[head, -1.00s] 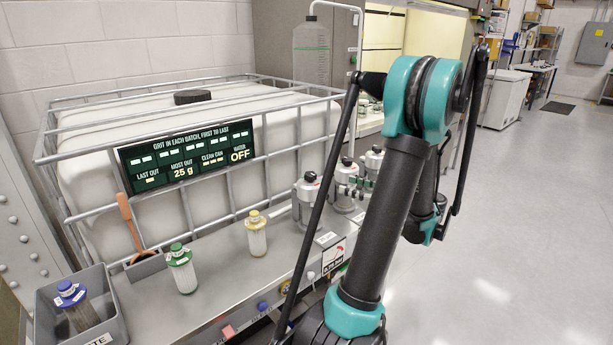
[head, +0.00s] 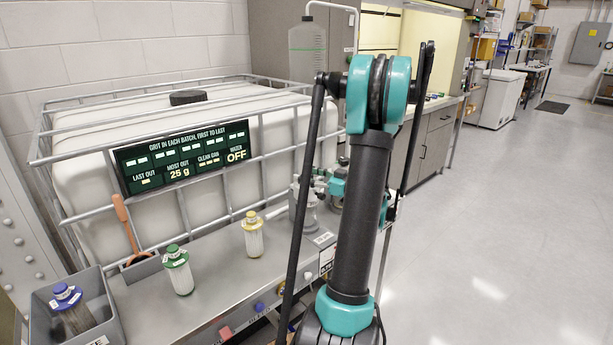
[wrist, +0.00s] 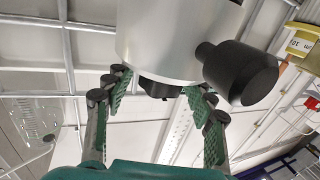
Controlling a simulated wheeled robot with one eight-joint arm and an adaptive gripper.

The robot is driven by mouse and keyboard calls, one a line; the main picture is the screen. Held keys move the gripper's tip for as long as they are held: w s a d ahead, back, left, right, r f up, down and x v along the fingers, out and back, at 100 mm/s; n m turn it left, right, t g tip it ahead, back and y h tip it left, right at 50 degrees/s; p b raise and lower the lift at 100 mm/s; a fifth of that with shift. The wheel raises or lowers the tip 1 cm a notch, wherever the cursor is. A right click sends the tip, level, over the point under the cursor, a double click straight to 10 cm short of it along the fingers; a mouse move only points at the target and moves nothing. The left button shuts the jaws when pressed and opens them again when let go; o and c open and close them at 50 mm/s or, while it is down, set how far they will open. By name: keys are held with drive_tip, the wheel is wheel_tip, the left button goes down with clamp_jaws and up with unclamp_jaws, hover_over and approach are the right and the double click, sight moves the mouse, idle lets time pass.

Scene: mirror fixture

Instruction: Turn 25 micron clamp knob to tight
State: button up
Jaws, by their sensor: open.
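In the wrist view a light grey metal cylinder (wrist: 165,40) fills the top middle. A black side knob (wrist: 241,73) sticks out from it to the right, outside my fingers. A smaller dark knob-like part (wrist: 158,88) sits under the cylinder's lower edge. My gripper (wrist: 158,95) is open, its green-padded fingers on either side of that smaller part; I cannot tell whether they touch it. No micron marking is readable on this cylinder.
A caged white tank (head: 80,185) stands behind the steel bench. Its display (head: 183,157) reads most out 25 g, water OFF. Green-capped (head: 178,272) and yellow-capped (head: 254,238) cartridges stand on the bench; a grey bin (head: 108,318) holds a blue-capped one. Open floor lies right.

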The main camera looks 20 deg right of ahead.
drive_tip(key=c, duration=1.2)
